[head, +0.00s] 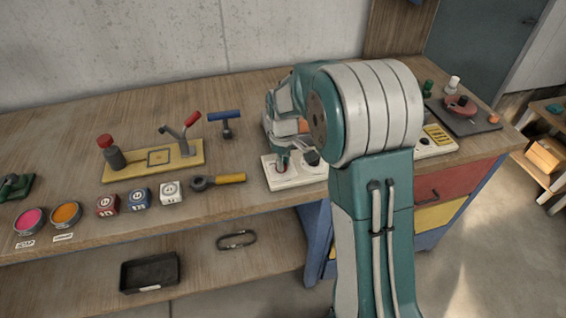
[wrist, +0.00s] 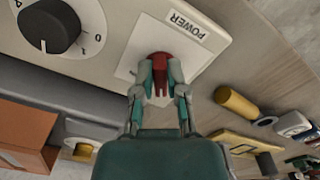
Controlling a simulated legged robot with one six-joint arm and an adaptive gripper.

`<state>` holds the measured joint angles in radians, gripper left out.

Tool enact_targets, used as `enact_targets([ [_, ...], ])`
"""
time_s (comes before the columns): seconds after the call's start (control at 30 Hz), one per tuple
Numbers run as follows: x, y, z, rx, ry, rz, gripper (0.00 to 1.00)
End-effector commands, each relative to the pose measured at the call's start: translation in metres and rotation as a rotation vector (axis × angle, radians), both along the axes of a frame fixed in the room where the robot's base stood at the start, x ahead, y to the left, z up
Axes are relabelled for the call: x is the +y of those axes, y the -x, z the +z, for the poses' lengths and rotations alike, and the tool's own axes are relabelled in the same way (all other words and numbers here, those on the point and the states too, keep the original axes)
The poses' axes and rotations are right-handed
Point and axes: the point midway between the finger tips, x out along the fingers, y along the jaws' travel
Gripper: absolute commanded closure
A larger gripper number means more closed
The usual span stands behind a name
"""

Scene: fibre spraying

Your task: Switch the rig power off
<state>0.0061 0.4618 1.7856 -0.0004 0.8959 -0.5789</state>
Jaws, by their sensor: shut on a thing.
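The red power switch (wrist: 160,60) sits on a white plate below a POWER label (wrist: 175,22) in the wrist view. My gripper (wrist: 160,80) has a finger on each side of the switch and is shut on it. Whether the switch is on or off cannot be told. The cream control panel (head: 283,182) lies on the bench in the head view, partly hidden by my arm. My gripper (head: 283,163) points down at its left part there. A black dial knob (wrist: 48,26) is beside the switch and also shows in the head view (head: 311,157).
A yellow-handled tool (head: 228,179) lies left of the panel, near several number blocks (head: 172,192). Farther left is a yellow board with a lever (head: 155,159). A blue-handled tool (head: 225,116) lies behind. Bare bench wood lies toward the back left.

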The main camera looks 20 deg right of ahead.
Motion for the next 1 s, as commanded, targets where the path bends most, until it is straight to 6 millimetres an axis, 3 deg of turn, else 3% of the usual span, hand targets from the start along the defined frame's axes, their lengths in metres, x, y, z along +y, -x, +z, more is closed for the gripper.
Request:
enact_targets([
  [0.63, 0.0005, -0.0034, 0.0014, -0.012, 0.0, 0.055, 1.0],
  [0.7, 0.0005, -0.0032, 0.0014, -0.01, -0.001, 0.055, 0.61],
  [0.73, 0.0004, -0.0031, 0.0013, -0.01, -0.001, 0.055, 0.49],
  [1.0, 0.0, -0.0013, 0.0008, -0.004, -0.001, 0.053, 0.49],
])
